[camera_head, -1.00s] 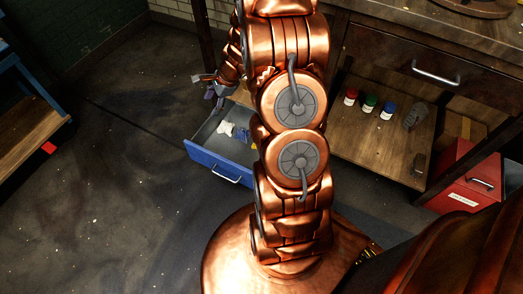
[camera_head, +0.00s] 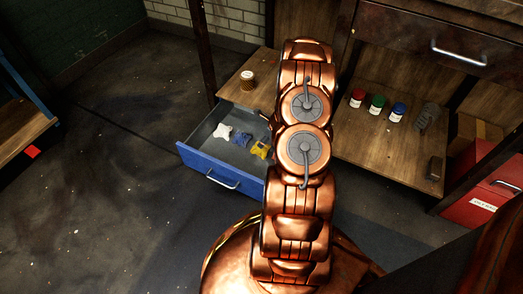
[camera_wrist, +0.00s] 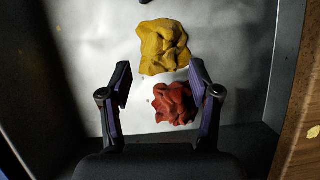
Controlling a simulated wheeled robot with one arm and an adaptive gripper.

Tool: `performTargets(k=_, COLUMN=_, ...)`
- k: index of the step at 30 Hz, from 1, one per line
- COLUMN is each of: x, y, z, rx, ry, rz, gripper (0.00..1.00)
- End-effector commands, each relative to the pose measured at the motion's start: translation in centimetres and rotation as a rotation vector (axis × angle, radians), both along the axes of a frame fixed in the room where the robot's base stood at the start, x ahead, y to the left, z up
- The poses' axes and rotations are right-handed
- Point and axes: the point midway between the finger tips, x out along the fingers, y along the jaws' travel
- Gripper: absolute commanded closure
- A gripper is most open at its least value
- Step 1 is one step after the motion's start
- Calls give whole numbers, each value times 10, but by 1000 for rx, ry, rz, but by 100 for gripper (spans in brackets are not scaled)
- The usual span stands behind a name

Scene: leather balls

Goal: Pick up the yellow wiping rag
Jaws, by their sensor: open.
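The yellow wiping rag (camera_head: 260,149) lies crumpled in the open blue drawer (camera_head: 218,178), beside a blue rag (camera_head: 242,139) and a white rag (camera_head: 222,131). In the wrist view the yellow rag (camera_wrist: 163,46) lies just beyond the fingertips, near the middle. A red rag (camera_wrist: 175,103) lies closer, between my open fingers. My gripper (camera_wrist: 158,78) is open and empty over the drawer's pale floor. In the head view my arm hides my gripper and the red rag.
The drawer's walls (camera_wrist: 285,60) stand close around the rags. A wooden shelf (camera_head: 245,78) with a small brown jar (camera_head: 247,80) is behind the drawer. Red, green and blue jars (camera_head: 377,104) stand on the lower board at right. A red cabinet (camera_head: 480,185) is at far right.

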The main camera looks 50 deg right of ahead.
Motion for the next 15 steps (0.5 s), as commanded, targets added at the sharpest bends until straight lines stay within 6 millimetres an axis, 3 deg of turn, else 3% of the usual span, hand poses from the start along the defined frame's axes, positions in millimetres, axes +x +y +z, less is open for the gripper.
performTargets(k=15, x=12, y=-1, z=-49, rx=4, ry=1, rz=3, gripper=38)
